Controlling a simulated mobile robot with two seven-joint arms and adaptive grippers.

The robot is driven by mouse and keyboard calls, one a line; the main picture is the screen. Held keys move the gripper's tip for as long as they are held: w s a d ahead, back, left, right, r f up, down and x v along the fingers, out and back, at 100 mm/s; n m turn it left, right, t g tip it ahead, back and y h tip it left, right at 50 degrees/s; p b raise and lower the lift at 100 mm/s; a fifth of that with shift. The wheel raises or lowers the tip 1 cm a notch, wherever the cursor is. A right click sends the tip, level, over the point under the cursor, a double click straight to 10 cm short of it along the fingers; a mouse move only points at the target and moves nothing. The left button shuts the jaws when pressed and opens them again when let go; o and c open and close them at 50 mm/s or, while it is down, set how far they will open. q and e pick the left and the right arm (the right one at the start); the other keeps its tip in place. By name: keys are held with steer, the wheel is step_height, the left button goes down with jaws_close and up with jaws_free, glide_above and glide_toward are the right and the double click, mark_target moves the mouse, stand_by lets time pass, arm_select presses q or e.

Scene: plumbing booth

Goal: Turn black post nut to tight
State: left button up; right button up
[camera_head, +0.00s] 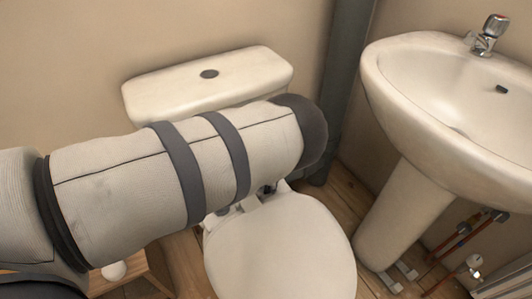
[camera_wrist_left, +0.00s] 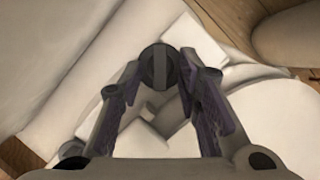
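In the left wrist view a round black nut (camera_wrist_left: 156,66) with a lighter bar across its face shows between the fingertips, among the white toilet parts. My left gripper (camera_wrist_left: 160,75) has its two fingers apart, one on each side of the nut. The left fingertip is close to the nut, and a small gap shows on the right; contact cannot be told. In the head view my left arm reaches across the toilet and hides this gripper and most of the seat hinge area. My right gripper is in neither view.
The toilet cistern (camera_head: 205,85) stands against the wall behind my arm, and the closed toilet lid (camera_head: 282,250) is in front. A pedestal sink (camera_head: 440,100) is on the right, with copper pipes (camera_head: 462,232) below it. A dark vertical pipe (camera_head: 345,80) stands between them.

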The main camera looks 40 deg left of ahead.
arm_select(q)
steer(key=v, duration=0.7)
steer(key=shift+s+r, duration=0.15)
steer(key=shift+r, duration=0.1)
